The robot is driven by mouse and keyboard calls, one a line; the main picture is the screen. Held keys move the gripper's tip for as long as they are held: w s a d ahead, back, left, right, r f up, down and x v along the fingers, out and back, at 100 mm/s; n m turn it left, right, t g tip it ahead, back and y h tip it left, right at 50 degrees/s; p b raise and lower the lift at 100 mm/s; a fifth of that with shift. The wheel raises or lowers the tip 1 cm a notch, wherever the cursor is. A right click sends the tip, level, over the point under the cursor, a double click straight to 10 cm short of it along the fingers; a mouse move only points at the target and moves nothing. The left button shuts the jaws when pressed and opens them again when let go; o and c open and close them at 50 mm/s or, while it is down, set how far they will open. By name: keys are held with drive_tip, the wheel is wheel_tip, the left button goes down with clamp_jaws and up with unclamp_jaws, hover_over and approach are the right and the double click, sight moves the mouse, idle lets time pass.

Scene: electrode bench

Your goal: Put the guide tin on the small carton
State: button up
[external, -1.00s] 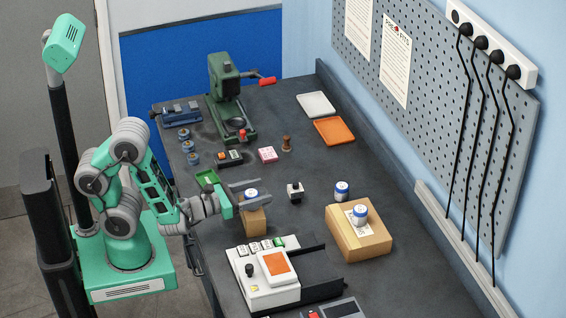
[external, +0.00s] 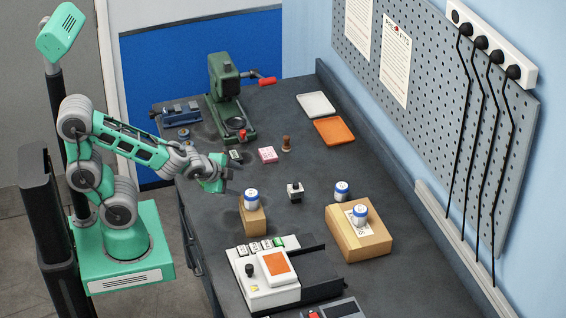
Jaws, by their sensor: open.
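A white tin with a blue band (external: 251,197) stands upright on top of the small carton (external: 252,219), near the left edge of the bench. Two similar tins are in view: one (external: 360,214) stands on the larger carton (external: 370,241), and the other (external: 342,190) stands just behind that carton. The labels are too small to tell which is the guide tin. My gripper (external: 226,181) is open and empty, above the bench's left side. It is behind and left of the small carton, clear of the tin.
A white device with an orange panel (external: 277,267) stands in front of the small carton. A small black-and-white block (external: 295,191) is to its right. A green press (external: 228,95), a white tray (external: 316,104) and an orange tray (external: 334,131) are farther back. The mid-bench is mostly clear.

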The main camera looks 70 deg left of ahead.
drive_tip(key=s+d+r+n+g+h, duration=0.3)
drive_tip(key=s+d+r+n+h, duration=0.1)
drive_tip(key=s+d+n, duration=0.3)
drive_tip(key=shift+s+d+r+n+g+h, duration=0.35)
drive_tip(key=shift+d+r, duration=0.3)
drive_tip(key=shift+d, duration=0.5)
